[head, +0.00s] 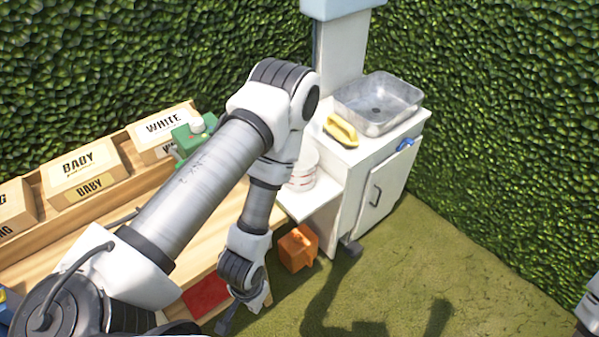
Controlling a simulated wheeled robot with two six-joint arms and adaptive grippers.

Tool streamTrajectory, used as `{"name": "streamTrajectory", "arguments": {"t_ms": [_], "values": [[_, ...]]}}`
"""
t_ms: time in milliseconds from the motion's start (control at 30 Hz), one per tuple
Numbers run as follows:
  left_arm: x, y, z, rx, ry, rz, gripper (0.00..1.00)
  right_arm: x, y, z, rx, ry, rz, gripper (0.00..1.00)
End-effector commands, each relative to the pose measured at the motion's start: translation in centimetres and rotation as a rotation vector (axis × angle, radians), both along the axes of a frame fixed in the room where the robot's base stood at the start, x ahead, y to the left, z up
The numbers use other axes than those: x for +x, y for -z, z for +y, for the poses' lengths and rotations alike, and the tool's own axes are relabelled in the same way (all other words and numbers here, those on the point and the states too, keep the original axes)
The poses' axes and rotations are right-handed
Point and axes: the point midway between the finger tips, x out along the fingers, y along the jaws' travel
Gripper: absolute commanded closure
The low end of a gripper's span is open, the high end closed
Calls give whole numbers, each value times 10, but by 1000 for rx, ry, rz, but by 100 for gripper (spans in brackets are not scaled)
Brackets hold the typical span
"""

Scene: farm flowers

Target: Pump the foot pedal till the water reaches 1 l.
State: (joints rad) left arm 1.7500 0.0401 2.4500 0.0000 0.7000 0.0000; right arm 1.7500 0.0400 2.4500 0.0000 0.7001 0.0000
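A white sink cabinet (375,185) stands at the back with a metal basin (378,104) on top. A small dark grey piece that looks like the foot pedal (350,246) sticks out low at its front, near the floor. A white container with red markings (302,172) stands on the cabinet's lower side shelf, partly hidden behind my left arm; its water level cannot be seen. My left gripper (232,318) points down near the wooden bench's front edge, left of the pedal and apart from it. Its fingers are too small and covered to read. My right gripper is out of view.
An orange block-like object (298,248) sits on the floor left of the pedal. A wooden bench (150,245) with labelled boxes (85,172) and a green device (192,137) fills the left. A yellow object (341,130) lies beside the basin.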

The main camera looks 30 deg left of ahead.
Motion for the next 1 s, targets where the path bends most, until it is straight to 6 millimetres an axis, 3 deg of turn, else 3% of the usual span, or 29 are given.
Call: {"name": "streamTrajectory", "arguments": {"t_ms": [867,900,1000], "values": [[0,0,0,0,0,0,100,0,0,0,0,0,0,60],[0,0,0,0,0,0,100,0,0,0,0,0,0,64],[0,0,0,0,0,0,100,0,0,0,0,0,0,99]]}}
